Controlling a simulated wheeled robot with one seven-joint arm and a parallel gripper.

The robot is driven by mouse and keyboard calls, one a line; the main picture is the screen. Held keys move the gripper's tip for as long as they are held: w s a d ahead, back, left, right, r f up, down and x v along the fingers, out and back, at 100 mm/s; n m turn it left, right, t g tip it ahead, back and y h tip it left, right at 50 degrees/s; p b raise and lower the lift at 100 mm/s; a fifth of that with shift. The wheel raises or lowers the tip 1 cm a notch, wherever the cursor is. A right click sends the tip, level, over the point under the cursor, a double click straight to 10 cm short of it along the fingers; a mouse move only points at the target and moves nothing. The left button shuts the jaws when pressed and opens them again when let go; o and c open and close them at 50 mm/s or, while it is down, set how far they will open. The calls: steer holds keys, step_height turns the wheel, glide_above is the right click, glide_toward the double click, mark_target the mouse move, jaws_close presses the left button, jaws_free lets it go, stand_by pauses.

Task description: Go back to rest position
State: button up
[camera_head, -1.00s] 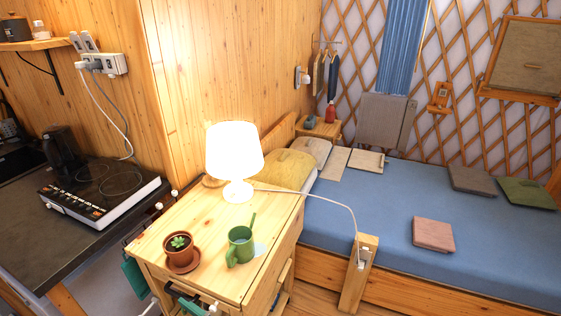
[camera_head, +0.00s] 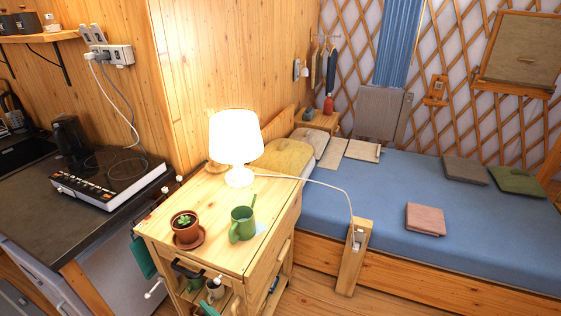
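My gripper and arm are not in view. The task names no object. A wooden cart (camera_head: 222,258) stands in the middle foreground. On its top are a lit white lamp (camera_head: 236,140), a green watering can (camera_head: 242,224) and a small potted plant (camera_head: 186,227) on a saucer.
A blue bed (camera_head: 465,215) with several folded cloths fills the right. A wooden post (camera_head: 351,262) with a switch stands at its near edge. A counter with a hotplate (camera_head: 109,176) and a black kettle (camera_head: 70,138) is at left. Bare floor (camera_head: 320,295) shows right of the cart.

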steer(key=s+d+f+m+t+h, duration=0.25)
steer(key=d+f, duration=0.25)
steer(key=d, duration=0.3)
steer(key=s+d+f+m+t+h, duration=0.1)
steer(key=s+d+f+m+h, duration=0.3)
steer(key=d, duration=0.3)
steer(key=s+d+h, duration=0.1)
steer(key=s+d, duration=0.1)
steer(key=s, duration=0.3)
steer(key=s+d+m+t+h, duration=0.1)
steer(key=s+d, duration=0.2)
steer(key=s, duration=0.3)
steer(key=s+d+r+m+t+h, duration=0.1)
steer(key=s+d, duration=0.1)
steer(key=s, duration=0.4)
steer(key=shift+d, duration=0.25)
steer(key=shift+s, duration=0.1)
